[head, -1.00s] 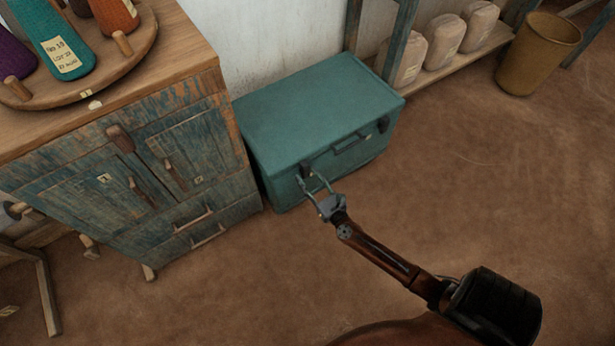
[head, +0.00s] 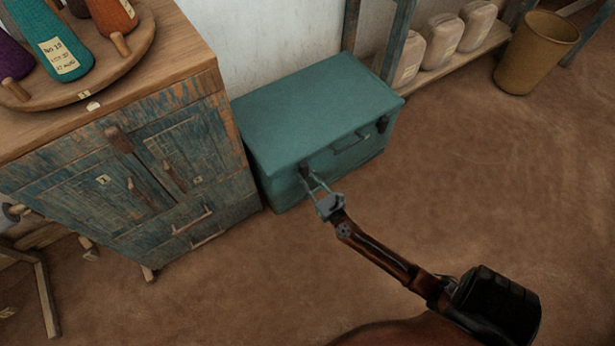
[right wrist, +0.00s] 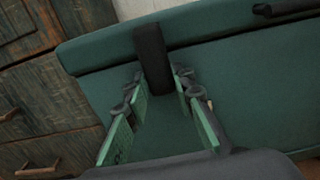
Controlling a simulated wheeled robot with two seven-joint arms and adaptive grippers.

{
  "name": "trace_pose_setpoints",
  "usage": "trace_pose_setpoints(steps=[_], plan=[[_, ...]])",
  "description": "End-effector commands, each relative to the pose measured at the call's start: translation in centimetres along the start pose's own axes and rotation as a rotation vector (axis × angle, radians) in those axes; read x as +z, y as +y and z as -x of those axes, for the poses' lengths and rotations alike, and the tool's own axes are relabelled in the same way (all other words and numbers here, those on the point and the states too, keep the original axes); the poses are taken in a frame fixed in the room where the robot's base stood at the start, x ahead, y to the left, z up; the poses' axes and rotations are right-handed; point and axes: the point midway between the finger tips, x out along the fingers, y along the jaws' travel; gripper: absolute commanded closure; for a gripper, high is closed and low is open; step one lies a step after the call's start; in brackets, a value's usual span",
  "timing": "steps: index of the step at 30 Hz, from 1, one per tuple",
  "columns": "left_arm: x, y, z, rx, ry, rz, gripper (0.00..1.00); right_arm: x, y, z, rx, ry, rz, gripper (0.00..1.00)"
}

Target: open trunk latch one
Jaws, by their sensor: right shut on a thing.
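The trunk (head: 300,115) is a teal box with its lid down, on the floor beside the cabinet. Its near-left latch (head: 304,170) is a small dark tab at the lid's front edge. In the right wrist view the latch (right wrist: 152,58) is a dark upright block across the lid edge. My right gripper (head: 309,179) is at this latch. In the right wrist view my gripper's fingers (right wrist: 157,82) are on both sides of the latch's lower part, shut on it. A second dark latch (head: 382,124) is at the right end of the front. My left gripper is not in view.
A worn blue wooden cabinet (head: 190,145) stands close to the trunk's left, with cones of yarn on a round tray on top. A dark handle (head: 350,142) is on the trunk front. A shelf with sacks (head: 441,42) and a bin (head: 535,55) stand behind right. The floor in front is clear.

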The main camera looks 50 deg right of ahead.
Motion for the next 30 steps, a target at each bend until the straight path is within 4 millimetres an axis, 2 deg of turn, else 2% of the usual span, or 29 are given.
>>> trace_pose_setpoints(steps=[11,20,30], plan=[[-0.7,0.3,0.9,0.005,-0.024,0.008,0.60,0.1,0.1,0.0,0.000,0.000,0.129,1.00],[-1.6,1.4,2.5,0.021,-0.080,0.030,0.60,0.2,0.1,0.0,-0.001,0.000,0.390,1.00],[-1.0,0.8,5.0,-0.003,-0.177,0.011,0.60,0.1,0.1,0.0,0.000,0.001,0.716,1.00]])
